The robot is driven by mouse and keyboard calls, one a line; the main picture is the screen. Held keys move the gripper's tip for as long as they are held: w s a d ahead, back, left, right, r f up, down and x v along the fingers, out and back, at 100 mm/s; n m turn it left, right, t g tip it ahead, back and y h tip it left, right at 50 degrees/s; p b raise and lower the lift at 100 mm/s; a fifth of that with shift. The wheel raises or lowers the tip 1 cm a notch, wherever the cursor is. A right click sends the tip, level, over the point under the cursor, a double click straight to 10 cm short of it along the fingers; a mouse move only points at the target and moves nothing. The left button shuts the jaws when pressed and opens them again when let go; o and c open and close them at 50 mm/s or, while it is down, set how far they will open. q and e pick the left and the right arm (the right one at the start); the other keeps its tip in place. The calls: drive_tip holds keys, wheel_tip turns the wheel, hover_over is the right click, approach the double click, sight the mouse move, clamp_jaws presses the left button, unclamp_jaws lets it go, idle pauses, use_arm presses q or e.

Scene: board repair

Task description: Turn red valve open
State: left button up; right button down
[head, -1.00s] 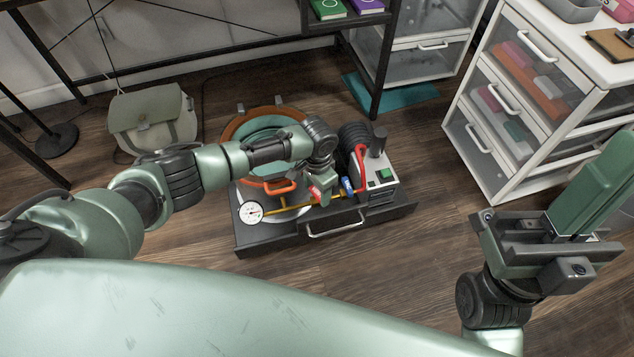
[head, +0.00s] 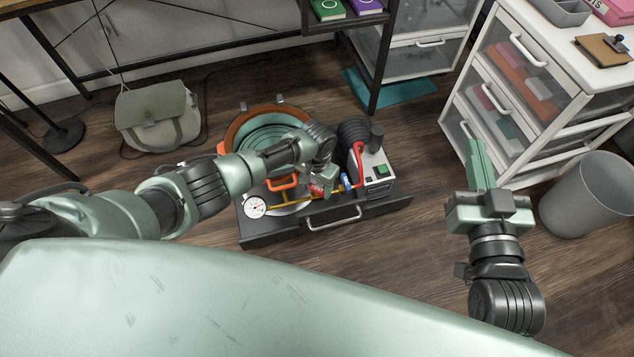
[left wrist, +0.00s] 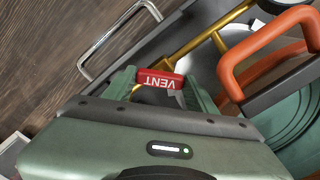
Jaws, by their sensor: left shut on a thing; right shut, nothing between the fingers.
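The red valve (left wrist: 160,80) shows in the left wrist view as a red handle lettered "VENT", sitting between the fingers of my left gripper. In the head view the valve (head: 316,188) is a small red patch on the yellow pipe (head: 285,204), partly hidden by the gripper. My left gripper (head: 322,190) is shut on it. A blue valve (head: 346,182) stands just to its right. My right gripper (head: 477,150) is shut and empty, held over the floor at the right, away from the valves.
A white drawer unit (head: 480,60) and grey bin (head: 590,200) stand at the right. A bag (head: 157,118) lies at left.

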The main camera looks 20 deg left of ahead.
use_arm(q)
drive_tip(key=n+p, duration=0.2)
drive_tip(key=n, duration=0.1)
drive_tip(key=shift+d+r, duration=0.15)
drive_tip(key=n+p, duration=0.2)
drive_tip(key=n, duration=0.3)
drive_tip(key=shift+n, duration=0.9)
use_arm(e)
drive_tip(key=s+d+f+g+h, duration=0.1)
drive_tip(key=s+d+f+g, duration=0.2)
drive_tip(key=s+f+g, duration=0.3)
drive_tip(key=s+d+f+g+h, duration=0.2)
drive_tip(key=s+d+f+g, duration=0.1)
drive_tip(key=s+f+g, duration=0.4)
drive_tip(key=shift+s+d+f+m+h, duration=0.3)
drive_tip(key=shift+s+f+m, duration=0.1)
drive_tip(key=shift+s+f, duration=1.25)
drive_tip(key=shift+w, duration=0.1)
use_arm(q)
drive_tip(key=shift+w, duration=0.1)
drive_tip(key=o, duration=1.1)
drive_tip(key=shift+p, duration=0.3)
